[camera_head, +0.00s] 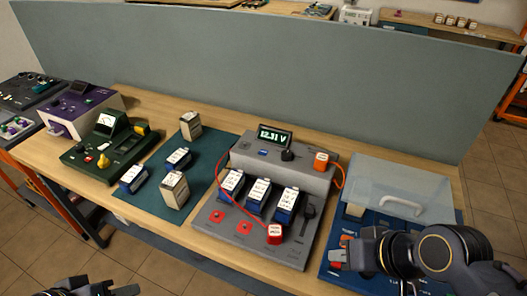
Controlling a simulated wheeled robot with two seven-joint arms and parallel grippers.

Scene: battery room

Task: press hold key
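A grey test station (250,239) stands at the middle right of the table. Its display (275,135) reads 12.31 V. A small blue key (263,153) is below the display, with a black knob (288,155) to its right; the key's label is too small to read, so I cannot tell whether it is the hold key. My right gripper (345,252) is at the lower right, over the blue tray area and apart from the station. My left gripper (100,289) is at the bottom left edge, partly cut off. The finger opening of neither is clear.
Blue batteries (259,195) sit on the station, with a red probe block (274,234) and an orange one (321,160) on red leads. A clear lid (376,176) with a white handle stands at right. A green meter (107,147) and green mat (207,165) are left.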

